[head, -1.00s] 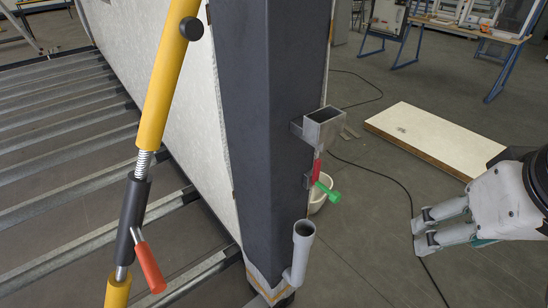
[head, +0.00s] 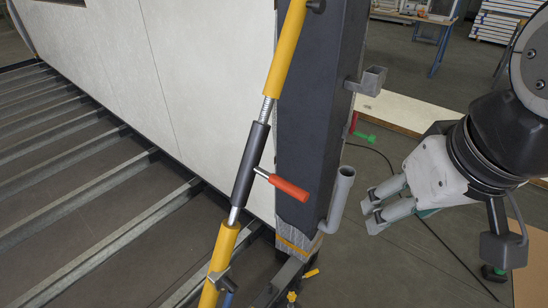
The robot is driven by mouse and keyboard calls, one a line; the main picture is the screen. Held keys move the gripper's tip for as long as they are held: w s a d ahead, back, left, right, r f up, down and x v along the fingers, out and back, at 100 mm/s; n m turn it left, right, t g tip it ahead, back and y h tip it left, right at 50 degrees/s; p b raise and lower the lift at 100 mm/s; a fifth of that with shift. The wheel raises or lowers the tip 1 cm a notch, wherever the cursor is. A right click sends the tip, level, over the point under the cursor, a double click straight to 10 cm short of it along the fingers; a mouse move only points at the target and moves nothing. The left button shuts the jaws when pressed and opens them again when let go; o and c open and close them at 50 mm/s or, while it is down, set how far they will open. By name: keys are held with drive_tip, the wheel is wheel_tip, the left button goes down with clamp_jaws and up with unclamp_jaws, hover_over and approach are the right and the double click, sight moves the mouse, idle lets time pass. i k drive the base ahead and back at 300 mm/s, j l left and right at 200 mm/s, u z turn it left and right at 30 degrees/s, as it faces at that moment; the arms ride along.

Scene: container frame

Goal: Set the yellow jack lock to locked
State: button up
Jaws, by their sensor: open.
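The yellow jack (head: 285,55) stands at a slant in the middle of the head view, in front of the dark post. Its middle has a bare spring or thread and a black sleeve (head: 250,165). A red-orange lock handle (head: 288,187) sticks out from the sleeve to the right, tilted slightly down. The lower yellow tube (head: 223,248) carries on below. My gripper (head: 370,215) is at the right, open and empty, its fingers pointing left. It is apart from the handle, with the grey pipe elbow between them in the picture.
The dark post (head: 318,110) stands behind the jack. A grey pipe elbow (head: 342,185) and a metal bracket (head: 370,80) stick out from its right side. A green handle (head: 365,136) shows beside it. Metal floor beams (head: 75,205) fill the left. A white panel (head: 190,90) stands behind.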

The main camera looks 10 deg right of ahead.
sight(314, 272)
drive_tip(key=k+j, duration=0.15)
drive_tip(key=z, duration=0.15)
drive_tip(key=i+l+u, duration=0.15)
drive_tip(key=k+j, duration=0.15)
drive_tip(key=i+l+u, duration=0.1)
drive_tip(key=l, duration=0.45)
drive_tip(key=i+l+u, duration=0.1)
drive_tip(key=l, duration=0.5)
drive_tip(key=i+l+u, duration=0.1)
drive_tip(key=l, duration=0.45)
drive_tip(key=i+l, duration=0.1)
drive_tip(key=l, duration=0.5)
drive_tip(key=u, duration=0.05)
